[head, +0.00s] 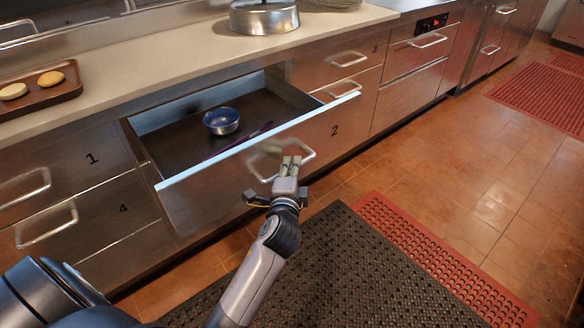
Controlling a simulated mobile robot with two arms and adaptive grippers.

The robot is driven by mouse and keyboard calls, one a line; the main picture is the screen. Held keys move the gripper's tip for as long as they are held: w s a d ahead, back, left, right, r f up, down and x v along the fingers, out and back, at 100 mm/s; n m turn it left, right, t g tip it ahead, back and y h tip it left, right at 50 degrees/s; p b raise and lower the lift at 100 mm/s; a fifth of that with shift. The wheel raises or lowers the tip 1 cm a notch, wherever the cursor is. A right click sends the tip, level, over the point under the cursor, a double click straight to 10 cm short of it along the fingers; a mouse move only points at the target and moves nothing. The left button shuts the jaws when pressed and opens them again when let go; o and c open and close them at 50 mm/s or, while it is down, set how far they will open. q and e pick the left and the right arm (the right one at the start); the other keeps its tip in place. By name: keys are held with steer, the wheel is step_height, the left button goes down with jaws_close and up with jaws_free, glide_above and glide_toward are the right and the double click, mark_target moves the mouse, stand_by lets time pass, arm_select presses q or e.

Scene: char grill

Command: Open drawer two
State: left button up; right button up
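Drawer two (225,180), a steel drawer with the number 2 on its front, stands well pulled out of the counter. Its inside shows, with a blue and silver bowl (221,121) and a dark purple long utensil lying in it. Its bar handle (265,172) is on the front face. My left gripper (291,161) is at this handle, with its two fingers close together across the bar; it looks shut on it, though the exact contact is small in view. My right gripper is not in view.
A tray (42,101) with two buns and a round metal lid (264,17) stand on the counter. Closed drawers marked 1, 3 and 4 surround drawer two. A black mat (330,265) and red mats lie on the tiled floor, which is clear at the right.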

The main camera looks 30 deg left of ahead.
arm_select(q)
steer(key=o, duration=0.4)
steer(key=shift+o, duration=0.2)
steer(key=shift+s, duration=0.1)
steer(key=v, duration=1.2)
steer(key=shift+f, duration=0.1)
